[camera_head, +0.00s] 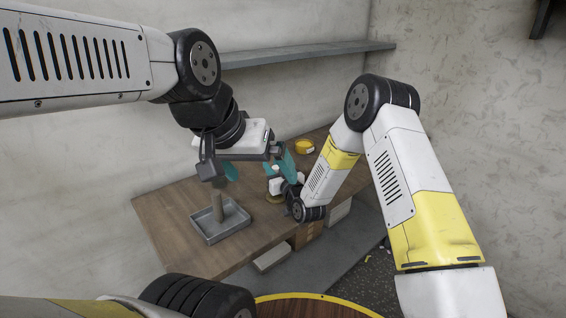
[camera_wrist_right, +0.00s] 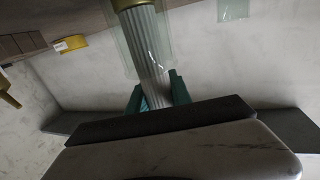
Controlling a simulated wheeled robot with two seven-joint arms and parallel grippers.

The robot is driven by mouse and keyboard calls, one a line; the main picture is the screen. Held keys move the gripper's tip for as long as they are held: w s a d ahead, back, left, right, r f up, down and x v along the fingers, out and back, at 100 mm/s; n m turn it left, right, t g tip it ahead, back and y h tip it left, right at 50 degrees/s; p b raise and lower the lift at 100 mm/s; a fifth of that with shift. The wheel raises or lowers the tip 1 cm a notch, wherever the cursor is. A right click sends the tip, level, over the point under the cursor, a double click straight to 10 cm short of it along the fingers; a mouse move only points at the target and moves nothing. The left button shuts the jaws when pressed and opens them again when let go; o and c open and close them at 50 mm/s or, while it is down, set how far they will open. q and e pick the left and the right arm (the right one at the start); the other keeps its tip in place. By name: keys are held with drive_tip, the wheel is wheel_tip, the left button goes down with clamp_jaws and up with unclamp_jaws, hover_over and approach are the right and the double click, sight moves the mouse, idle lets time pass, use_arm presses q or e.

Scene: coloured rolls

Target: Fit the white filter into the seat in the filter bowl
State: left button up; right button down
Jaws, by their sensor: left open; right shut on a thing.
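The white pleated filter (camera_wrist_right: 150,55) is gripped between the teal fingers of my right gripper (camera_wrist_right: 158,95) in the right wrist view, which shows the table at its top. The filter's table-side part is inside the clear walls of the filter bowl (camera_wrist_right: 178,15). A gold piece (camera_wrist_right: 125,4) shows around that end; I cannot tell whether the filter is seated. In the head view my right gripper (camera_head: 277,177) is low over the table, above a gold-brown round base (camera_head: 275,198). My left gripper (camera_head: 259,165) is open above the table, close to it.
On the wooden table (camera_head: 165,215), a grey tray (camera_head: 235,231) holds an upright brown cylinder (camera_head: 217,204) below my left wrist. A yellow roll (camera_head: 304,146) lies farther back. A grey shelf (camera_head: 310,52) runs along the wall. The table's left end is clear.

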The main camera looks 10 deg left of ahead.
idle(0.4)
drive_tip(key=c, duration=1.1)
unclamp_jaws()
drive_tip(key=shift+s, duration=0.1)
drive_tip(key=v, duration=0.7)
drive_tip(key=shift+s+d, duration=0.25)
